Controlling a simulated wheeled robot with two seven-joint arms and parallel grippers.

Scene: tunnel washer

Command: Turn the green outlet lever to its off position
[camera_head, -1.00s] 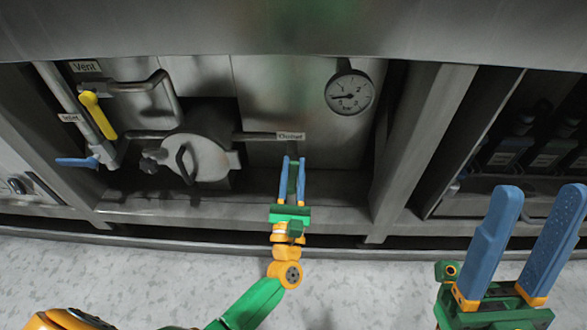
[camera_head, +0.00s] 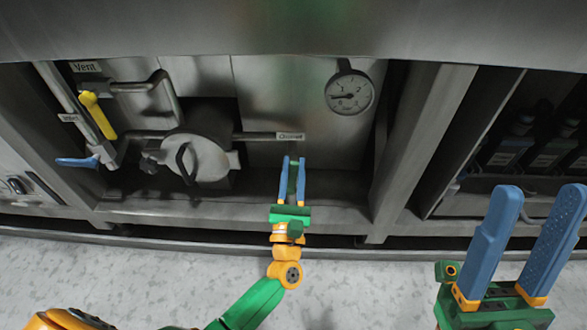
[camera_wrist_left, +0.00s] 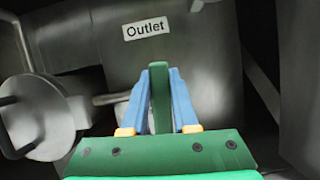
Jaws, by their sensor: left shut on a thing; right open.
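The green outlet lever (camera_wrist_left: 160,95) shows in the left wrist view as a green bar between my left gripper's two blue fingers, below the "Outlet" label (camera_wrist_left: 145,28). In the head view my left gripper (camera_head: 293,162) is at the outlet pipe, just below the label (camera_head: 290,136), and the lever is mostly hidden between its fingers. My left gripper is shut on the lever. My right gripper (camera_head: 540,210) is open and empty, at the lower right in front of the machine.
A yellow vent lever (camera_head: 98,114) and a blue inlet lever (camera_head: 77,162) are at the left. A round tank (camera_head: 205,150) with a handle stands left of the outlet. A pressure gauge (camera_head: 349,92) is above right. Metal posts (camera_head: 420,140) frame the bay on the right.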

